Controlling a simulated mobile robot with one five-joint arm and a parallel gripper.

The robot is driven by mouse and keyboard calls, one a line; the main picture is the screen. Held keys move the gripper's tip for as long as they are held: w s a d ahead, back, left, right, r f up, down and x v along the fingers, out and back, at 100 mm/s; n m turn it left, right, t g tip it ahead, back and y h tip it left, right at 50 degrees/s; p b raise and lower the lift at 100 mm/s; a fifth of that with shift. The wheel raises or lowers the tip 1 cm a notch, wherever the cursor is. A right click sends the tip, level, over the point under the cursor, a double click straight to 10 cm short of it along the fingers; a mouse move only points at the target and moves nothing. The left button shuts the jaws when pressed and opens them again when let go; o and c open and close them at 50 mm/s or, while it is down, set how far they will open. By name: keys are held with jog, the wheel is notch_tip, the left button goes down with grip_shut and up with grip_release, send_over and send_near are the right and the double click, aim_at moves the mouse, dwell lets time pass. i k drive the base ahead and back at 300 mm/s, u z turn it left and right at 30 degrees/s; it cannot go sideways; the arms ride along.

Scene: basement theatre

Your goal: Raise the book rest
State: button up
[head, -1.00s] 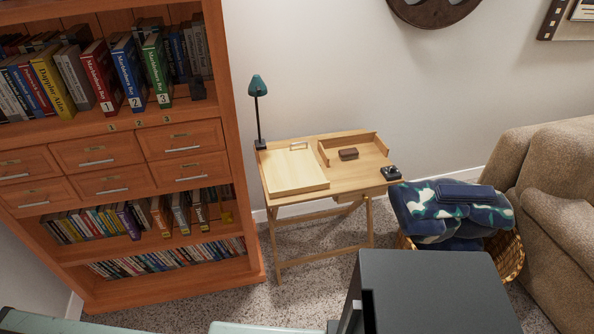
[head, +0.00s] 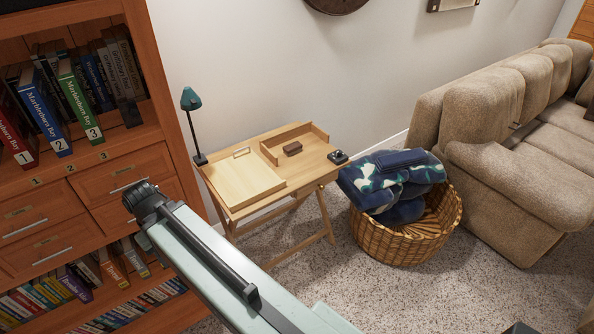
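The book rest (head: 243,182) is a pale wooden panel lying flat on the left part of a small wooden desk (head: 275,211). A small handle (head: 241,152) shows at its back edge. My pale green arm link rises from the bottom of the view toward the left, in front of the bookcase, and ends in a black joint. No gripper fingers can be made out in the head view.
A teal lamp (head: 191,100) stands at the desk's back left. A brown block (head: 292,149) lies in the desk's tray, and a small black object (head: 338,157) sits at the right. A wicker basket (head: 405,238) with blankets, a sofa (head: 500,130) and a bookcase (head: 165,115) flank the desk.

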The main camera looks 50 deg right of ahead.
aim_at(241, 179)
jog(key=z, duration=0.95)
jog(key=i, duration=1)
